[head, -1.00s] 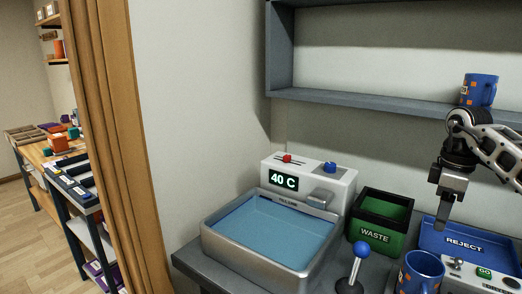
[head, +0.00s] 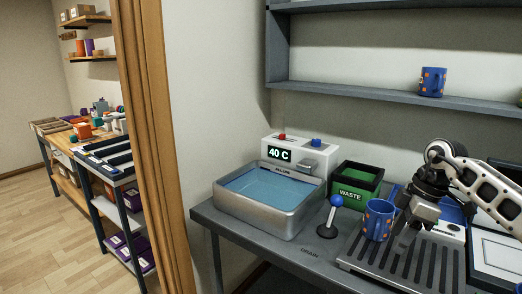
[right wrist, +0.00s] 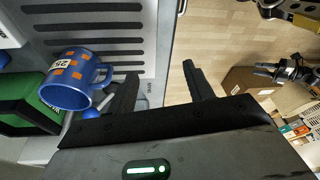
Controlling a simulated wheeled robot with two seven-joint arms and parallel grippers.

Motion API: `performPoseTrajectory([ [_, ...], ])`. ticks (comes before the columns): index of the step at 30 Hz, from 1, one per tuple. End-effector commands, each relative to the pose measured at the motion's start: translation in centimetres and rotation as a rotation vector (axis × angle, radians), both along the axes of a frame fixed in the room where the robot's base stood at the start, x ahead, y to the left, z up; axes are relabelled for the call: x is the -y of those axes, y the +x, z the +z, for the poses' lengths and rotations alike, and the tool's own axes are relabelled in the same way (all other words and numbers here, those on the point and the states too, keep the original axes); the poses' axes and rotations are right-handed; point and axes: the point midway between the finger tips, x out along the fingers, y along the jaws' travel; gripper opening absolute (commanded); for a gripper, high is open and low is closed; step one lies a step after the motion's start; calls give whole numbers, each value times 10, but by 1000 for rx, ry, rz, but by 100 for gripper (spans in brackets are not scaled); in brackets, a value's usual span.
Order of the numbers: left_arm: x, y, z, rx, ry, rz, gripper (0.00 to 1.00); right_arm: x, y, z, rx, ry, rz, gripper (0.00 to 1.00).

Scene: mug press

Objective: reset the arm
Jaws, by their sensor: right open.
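My right gripper (head: 405,236) is low over the slatted tray, just right of a blue mug with orange squares (head: 377,220). In the right wrist view its two black fingers (right wrist: 160,88) are apart with nothing between them. The mug (right wrist: 72,78) lies outside the fingers, to their left, with its handle towards the near finger; whether they touch I cannot tell. The mug stands upright on the slatted tray (head: 372,256). A dark jointed part (right wrist: 285,70) at the right of the wrist view may be my left gripper; its jaws are unclear.
A metal water bath (head: 255,222) reading 40 C, a blue-knobbed lever (head: 330,218) and a green WASTE bin (head: 350,196) stand left of the mug. Another blue mug (head: 432,82) is on the shelf (head: 365,97). A cardboard box (right wrist: 250,82) is on the floor.

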Motion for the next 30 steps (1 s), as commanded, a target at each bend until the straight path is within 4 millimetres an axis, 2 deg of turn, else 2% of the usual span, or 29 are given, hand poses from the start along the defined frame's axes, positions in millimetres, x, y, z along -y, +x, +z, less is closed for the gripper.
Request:
performPoseTrajectory([
  [5, 0, -1, 0, -1, -1, 1, 36, -71, -3, -37, 86, 206, 210, 52],
  [8, 0, -3, -1, -6, 0, 0, 36, -129, -12, -58, 178, 393, 340, 52],
  [10, 0, -3, -2, -7, 0, 0, 36, -179, -26, -70, 279, 575, 418, 52],
  [12, 0, -4, -2, -8, 0, 0, 36, -229, -43, -74, 423, 787, 445, 52],
  [13, 0, -4, -2, -8, 0, 0, 36, -246, -49, -73, 490, 871, 432, 52],
  [15, 0, -4, -3, -10, 0, 0, 36, -274, -61, -68, 650, 1027, 348, 52],
  [16, 0, -5, -3, -11, 0, 0, 36, -280, -65, -66, 715, 1078, 291, 52],
  [19, 0, -6, -4, -14, 1, 0, 36, -284, -74, -69, 897, 1155, 31, 52],
  [22, 0, -6, -4, -15, 1, -1, 36, -265, -85, -93, 994, 1091, -283, 52],
  [26, 0, -6, -4, -15, 1, -1, 36, -226, -122, -155, 943, 852, -649, 52],
  [27, 0, -6, -4, -15, 1, -1, 36, -215, -139, -175, 894, 769, -729, 52],
  [30, 0, -6, -4, -15, 0, -2, 36, -198, -182, -216, 760, 603, -845, 52],
])
